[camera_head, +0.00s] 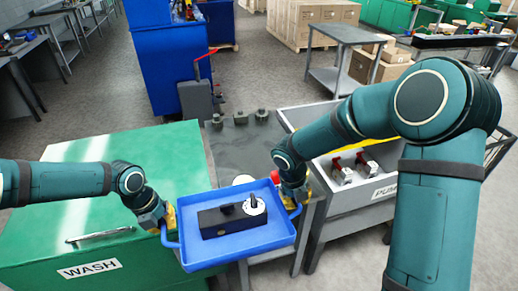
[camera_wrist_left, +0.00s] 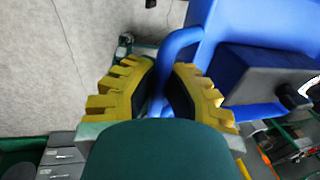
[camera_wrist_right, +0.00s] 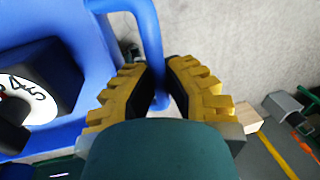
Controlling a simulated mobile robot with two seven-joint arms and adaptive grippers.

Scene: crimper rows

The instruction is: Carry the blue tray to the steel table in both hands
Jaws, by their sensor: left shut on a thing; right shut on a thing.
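The blue tray (camera_head: 235,250) is held level in front of me, above the floor's near side. A black box (camera_head: 222,222) with a white dial and black knob (camera_head: 254,204) lies in it. My left gripper (camera_head: 166,220) is shut on the tray's left handle, which passes between its yellow fingers in the left wrist view (camera_wrist_left: 165,95). My right gripper (camera_head: 295,201) is shut on the right handle, also seen in the right wrist view (camera_wrist_right: 160,92). A grey steel-looking table (camera_head: 233,143) stands just beyond the tray. Another grey table with a lower shelf (camera_head: 345,34) stands farther back.
A green cabinet marked WASH (camera_head: 60,250) stands at left, close to the tray. A grey bin on legs (camera_head: 345,205) with red-handled parts stands at right. Blue machine (camera_head: 165,70) and wooden crates (camera_head: 300,22) stand behind. Open floor (camera_head: 270,75) lies between.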

